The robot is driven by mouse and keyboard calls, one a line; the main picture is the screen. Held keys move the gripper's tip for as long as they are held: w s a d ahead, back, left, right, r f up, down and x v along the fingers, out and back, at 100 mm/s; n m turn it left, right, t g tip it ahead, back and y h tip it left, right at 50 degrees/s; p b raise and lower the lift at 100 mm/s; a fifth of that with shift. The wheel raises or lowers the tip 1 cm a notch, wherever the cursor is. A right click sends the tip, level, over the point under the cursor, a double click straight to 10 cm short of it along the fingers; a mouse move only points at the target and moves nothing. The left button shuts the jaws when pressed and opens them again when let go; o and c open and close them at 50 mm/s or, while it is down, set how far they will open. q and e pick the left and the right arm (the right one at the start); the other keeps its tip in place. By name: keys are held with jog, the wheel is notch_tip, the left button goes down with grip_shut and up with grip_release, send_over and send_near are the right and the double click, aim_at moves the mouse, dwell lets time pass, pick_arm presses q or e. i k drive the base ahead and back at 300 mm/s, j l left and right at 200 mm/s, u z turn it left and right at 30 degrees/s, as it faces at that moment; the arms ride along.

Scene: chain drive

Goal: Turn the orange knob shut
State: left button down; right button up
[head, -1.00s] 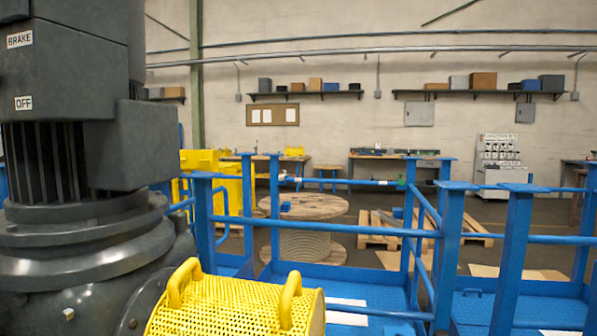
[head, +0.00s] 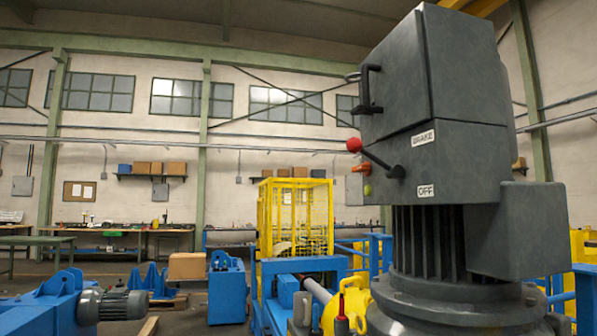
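A small orange knob (head: 361,168) sits on the left side of the dark grey motor housing (head: 470,165) in the head view. Just above it is a red ball (head: 354,145) on the end of a black lever (head: 378,160), which slopes down to the right towards the housing. A small yellow-green button (head: 368,190) is just below the knob. The knob is small here, and I cannot tell which way it is turned. Neither of my grippers shows in this view.
The housing bears a BRAKE label (head: 423,138) and an OFF label (head: 425,191). A black handle (head: 370,90) sticks out above the lever. A yellow mesh cage (head: 295,215) and blue machine frames stand behind. A small grey motor (head: 122,304) is at lower left.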

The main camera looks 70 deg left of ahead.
aim_at(366, 168)
jog(key=u, duration=1.4)
